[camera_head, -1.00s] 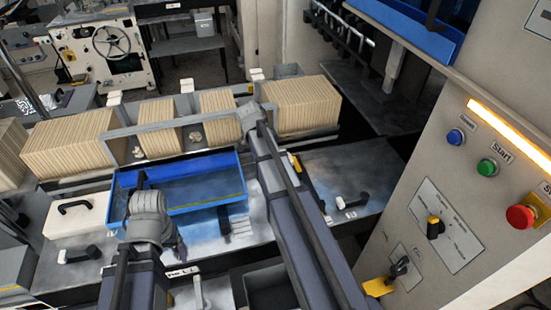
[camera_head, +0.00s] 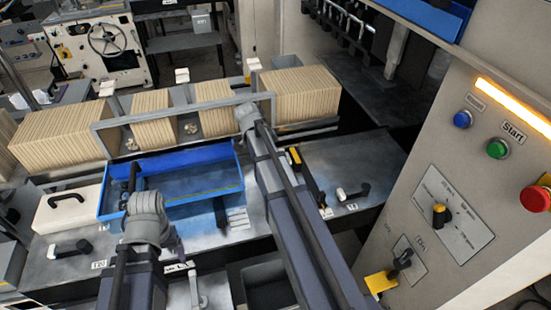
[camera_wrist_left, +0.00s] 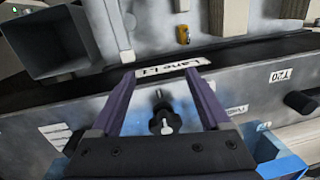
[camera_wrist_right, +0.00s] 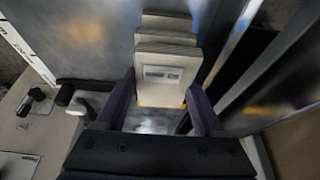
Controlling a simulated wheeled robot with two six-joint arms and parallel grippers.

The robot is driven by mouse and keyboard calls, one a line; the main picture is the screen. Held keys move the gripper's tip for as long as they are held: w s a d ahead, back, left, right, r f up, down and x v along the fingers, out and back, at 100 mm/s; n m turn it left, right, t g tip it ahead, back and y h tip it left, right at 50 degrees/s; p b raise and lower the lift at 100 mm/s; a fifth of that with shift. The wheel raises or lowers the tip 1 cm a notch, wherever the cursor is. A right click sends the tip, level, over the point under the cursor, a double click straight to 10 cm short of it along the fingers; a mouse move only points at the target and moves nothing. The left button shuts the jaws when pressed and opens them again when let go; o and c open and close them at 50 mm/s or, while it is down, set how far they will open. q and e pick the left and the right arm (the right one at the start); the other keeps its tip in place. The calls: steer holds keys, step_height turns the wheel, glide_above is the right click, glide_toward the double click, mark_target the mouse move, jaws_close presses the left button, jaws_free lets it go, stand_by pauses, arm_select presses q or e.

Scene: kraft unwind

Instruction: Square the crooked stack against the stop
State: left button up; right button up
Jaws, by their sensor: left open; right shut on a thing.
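Tan kraft bundles stand in a row of metal racks at the back in the head view, with a large one (camera_head: 300,95) at right and a narrow one (camera_head: 216,112) left of my right wrist. In the right wrist view my right gripper (camera_wrist_right: 165,105) is shut on a tan stack (camera_wrist_right: 165,68) with a small label on its face. The stack's layers are staggered, not flush. My right fingers are hidden in the head view. My left gripper (camera_wrist_left: 165,95) is open and empty above a metal bench, with a black knob (camera_wrist_left: 163,118) seen between its fingers. I cannot tell which part is the stop.
A blue tray (camera_head: 200,208) lies in front of the racks. A white case (camera_head: 66,208) with a black handle is left of it. A control panel with a red button (camera_head: 535,198) stands at right. The dark bench top (camera_head: 350,160) right of my right arm is mostly clear.

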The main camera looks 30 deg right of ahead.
steer(key=shift+s+d, duration=0.25)
steer(key=shift+d, duration=0.85)
stand_by(2.1)
steer(key=shift+a+f, duration=0.1)
steer(key=shift+a, duration=0.1)
stand_by(0.5)
steer(key=o, duration=1.4)
steer(key=p+v, duration=0.6)
steer(key=shift+w+r, duration=0.1)
steer(key=shift+r, duration=0.25)
steer(key=shift+a+r+p, duration=0.4)
steer(key=shift+r+p, duration=0.15)
steer(key=shift+r, duration=0.05)
steer(key=shift+f, duration=0.25)
